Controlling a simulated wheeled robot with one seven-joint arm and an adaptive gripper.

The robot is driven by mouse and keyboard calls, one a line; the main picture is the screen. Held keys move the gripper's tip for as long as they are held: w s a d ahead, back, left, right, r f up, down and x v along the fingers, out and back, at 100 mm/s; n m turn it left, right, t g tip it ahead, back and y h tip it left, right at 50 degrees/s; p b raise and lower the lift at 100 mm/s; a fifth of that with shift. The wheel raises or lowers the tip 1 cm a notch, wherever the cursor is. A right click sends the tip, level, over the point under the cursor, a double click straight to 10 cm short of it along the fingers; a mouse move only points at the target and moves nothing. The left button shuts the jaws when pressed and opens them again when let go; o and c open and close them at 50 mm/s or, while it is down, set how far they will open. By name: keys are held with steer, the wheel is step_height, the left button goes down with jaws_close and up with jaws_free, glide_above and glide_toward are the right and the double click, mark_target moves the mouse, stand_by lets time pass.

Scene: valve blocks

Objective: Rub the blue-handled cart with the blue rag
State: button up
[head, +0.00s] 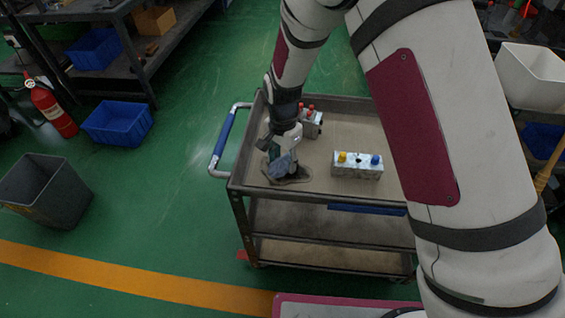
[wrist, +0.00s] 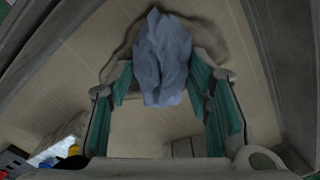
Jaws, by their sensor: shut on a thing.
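The blue-handled cart (head: 350,120) stands in front of me, its blue handle (head: 226,130) on its left side. My gripper (head: 283,160) is over the near left corner of its top tray, pointing down. It is shut on the crumpled grey-blue rag (head: 281,168). In the wrist view the rag (wrist: 163,57) bunches up between the green-padded fingers, against or just above the tray; I cannot tell which. A dark irregular patch (head: 300,179) shows on the tray around the rag. The gripper hides part of the tray behind it.
A valve block with yellow and blue knobs (head: 357,166) stands on the tray right of my gripper. A grey bin (head: 48,190), a blue crate (head: 117,123) and a fire extinguisher (head: 52,108) are on the floor at left.

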steer(key=shift+w+d+b, duration=0.15)
steer(key=shift+w+b, duration=1.75)
steer(key=shift+w, duration=1.7)
steer(key=shift+a, duration=0.95)
steer(key=shift+s+a+r+p, duration=0.15)
steer(key=shift+s+p, duration=0.8)
steer(key=shift+s, duration=0.5)
steer(key=p, duration=0.6)
glide_above(274, 185)
steer(key=shift+r, duration=0.15)
steer(key=shift+r+p, duration=1.3)
steer(key=shift+r, duration=1.6)
steer(key=shift+r, duration=0.1)
